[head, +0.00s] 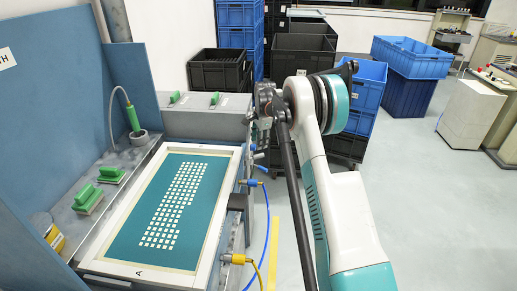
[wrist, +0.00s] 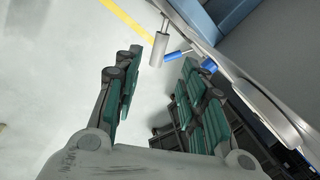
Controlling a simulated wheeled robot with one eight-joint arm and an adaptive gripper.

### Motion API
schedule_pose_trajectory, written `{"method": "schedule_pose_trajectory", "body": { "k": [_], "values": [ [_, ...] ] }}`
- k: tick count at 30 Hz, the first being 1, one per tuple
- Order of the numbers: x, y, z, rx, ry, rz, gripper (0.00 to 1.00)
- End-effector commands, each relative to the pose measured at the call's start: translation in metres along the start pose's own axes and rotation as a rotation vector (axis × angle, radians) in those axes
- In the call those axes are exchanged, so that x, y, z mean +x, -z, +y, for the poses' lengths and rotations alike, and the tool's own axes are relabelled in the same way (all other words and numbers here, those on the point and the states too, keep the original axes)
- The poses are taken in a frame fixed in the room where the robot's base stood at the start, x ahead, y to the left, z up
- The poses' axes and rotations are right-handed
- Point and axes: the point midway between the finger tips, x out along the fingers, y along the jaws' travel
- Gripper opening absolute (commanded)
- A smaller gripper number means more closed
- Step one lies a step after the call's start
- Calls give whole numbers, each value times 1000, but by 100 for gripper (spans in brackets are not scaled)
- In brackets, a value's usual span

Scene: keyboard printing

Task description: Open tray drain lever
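My gripper (wrist: 160,65) is open, with its two green-padded fingers spread and nothing held between them. A grey cylindrical handle (wrist: 161,45) on the machine's side shows just beyond the gap between the fingertips. A blue-ended lever or fitting (wrist: 208,65) sits beside it, nearer the right finger. I cannot tell which of these is the tray drain lever. In the head view, my gripper (head: 264,108) is at the right side of the printing machine, partly hidden by my arm.
A framed teal screen (head: 130,230) with white key squares lies on the machine. Black crates (head: 218,72) and blue crates (head: 411,58) stand behind.

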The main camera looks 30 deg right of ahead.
Motion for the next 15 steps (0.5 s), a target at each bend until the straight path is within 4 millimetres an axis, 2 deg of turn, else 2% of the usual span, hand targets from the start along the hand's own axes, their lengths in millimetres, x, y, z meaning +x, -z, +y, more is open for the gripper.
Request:
{"method": "schedule_pose_trajectory", "body": {
  "k": [3, 6, 15],
  "values": [
    [-18, 0, 0, 0, 0, 0, 38],
    [-27, 0, 0, 0, 0, 0, 38],
    [-33, 0, 0, 0, 0, 0, 38]
  ]
}}
